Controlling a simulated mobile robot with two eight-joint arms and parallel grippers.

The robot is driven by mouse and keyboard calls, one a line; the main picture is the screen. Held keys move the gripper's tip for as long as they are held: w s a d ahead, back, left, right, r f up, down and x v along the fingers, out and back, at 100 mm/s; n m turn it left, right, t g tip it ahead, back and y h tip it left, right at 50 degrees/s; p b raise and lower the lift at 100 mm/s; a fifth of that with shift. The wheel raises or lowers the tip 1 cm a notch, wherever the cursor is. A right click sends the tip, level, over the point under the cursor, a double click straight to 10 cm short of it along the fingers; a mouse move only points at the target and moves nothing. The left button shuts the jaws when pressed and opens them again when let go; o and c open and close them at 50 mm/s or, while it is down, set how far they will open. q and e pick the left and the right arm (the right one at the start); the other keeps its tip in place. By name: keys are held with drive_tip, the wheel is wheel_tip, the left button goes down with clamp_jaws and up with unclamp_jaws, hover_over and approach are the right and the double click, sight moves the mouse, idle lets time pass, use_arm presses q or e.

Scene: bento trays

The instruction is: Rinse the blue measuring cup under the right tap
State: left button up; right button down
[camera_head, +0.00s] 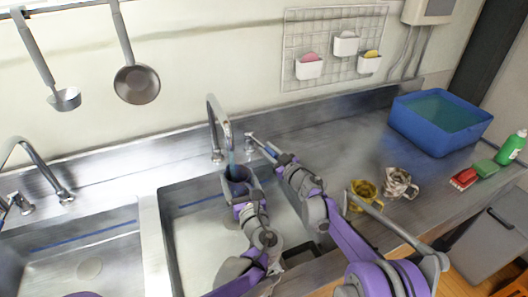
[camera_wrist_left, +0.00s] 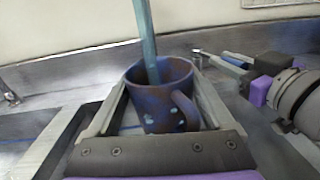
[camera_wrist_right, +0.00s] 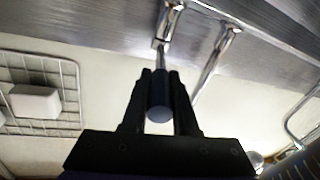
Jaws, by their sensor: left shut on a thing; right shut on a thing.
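The blue measuring cup (camera_head: 238,174) is upright under the spout of the right tap (camera_head: 213,115). In the left wrist view the cup (camera_wrist_left: 157,98) is dark blue with brownish stains and lighter spots; its handle faces right. A bluish water stream (camera_wrist_left: 146,42) falls into its opening. My left gripper (camera_head: 240,185) is shut on the cup, one finger on each side. My right gripper (camera_head: 277,155) is shut on the tap's lever (camera_head: 255,141), right of the spout.
The right sink basin (camera_head: 190,235) lies below the cup; a left basin (camera_head: 85,262) has its own tap (camera_head: 40,165).

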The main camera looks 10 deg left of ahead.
drive_tip(key=c, duration=0.7)
unclamp_jaws()
drive_tip(key=v, duration=1.2)
drive_tip(key=shift+w, duration=0.1)
